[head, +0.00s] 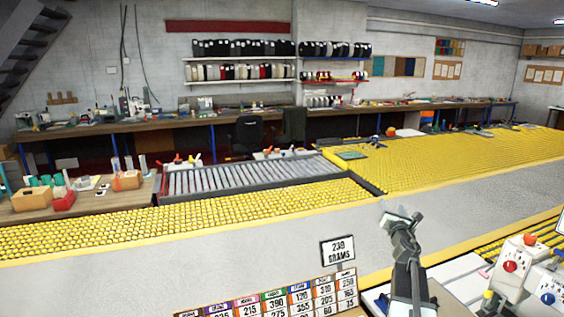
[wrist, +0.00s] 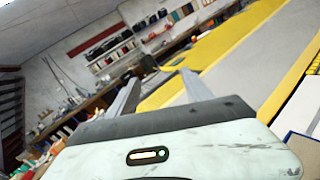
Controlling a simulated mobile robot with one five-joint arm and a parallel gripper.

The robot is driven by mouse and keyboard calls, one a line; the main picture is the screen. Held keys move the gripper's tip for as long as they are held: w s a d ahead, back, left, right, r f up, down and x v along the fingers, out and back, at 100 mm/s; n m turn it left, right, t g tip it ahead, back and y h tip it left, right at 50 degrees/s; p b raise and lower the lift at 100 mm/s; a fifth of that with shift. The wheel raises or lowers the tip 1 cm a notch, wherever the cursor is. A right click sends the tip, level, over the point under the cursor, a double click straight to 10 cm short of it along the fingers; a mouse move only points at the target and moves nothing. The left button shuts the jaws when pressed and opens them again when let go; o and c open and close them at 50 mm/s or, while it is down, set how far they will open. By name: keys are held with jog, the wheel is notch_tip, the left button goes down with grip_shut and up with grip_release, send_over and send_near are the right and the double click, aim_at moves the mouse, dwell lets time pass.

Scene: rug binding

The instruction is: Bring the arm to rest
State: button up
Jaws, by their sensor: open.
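My arm (head: 408,268) rises at the lower right of the head view, in front of the grey floor strip. My gripper (head: 402,220) is at its top, held up in the air. In the wrist view my gripper (wrist: 158,82) shows two grey fingers spread apart with nothing between them, so it is open and empty. The fingers point out over the room, and no object touches them.
A sign reading 239 grams (head: 337,251) and a coloured number board (head: 275,300) stand left of my arm. A white machine with coloured knobs (head: 520,262) is close on the right. A yellow roller table (head: 460,160) lies beyond the clear grey strip (head: 220,235).

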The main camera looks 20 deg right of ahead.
jog(key=w+a+f+m+b, duration=0.1)
jog(key=w+a+f+m, duration=0.15)
jog(key=a, duration=0.55)
jog(key=w+a+f+m+b, duration=0.1)
jog(key=w+a+f+m, duration=0.15)
jog(key=a, duration=0.45)
jog(key=s+a+f+m+g+y+b, duration=0.1)
jog(key=a+f+m+g, duration=0.3)
jog(key=a, duration=0.5)
jog(key=a+f+m+g+y+b, duration=0.1)
jog(key=a+f+m, duration=0.3)
jog(key=a+f, duration=0.4)
jog(key=s+a+f+m+g+y, duration=0.3)
jog(key=s+a+f+m+g, duration=0.25)
jog(key=s+a+f, duration=0.35)
jog(key=s+a+f+m+g+y, duration=0.1)
jog(key=s+a+f+m+g, duration=0.1)
jog(key=s, duration=0.5)
jog(key=s+a+f+m+g+y, duration=0.1)
jog(key=s+a+m+g+y, duration=0.1)
jog(key=s+a+m+g, duration=0.2)
jog(key=s+a+m, duration=0.1)
jog(key=s+m, duration=0.2)
jog(key=shift+s+f, duration=0.15)
jog(key=shift+f, duration=0.2)
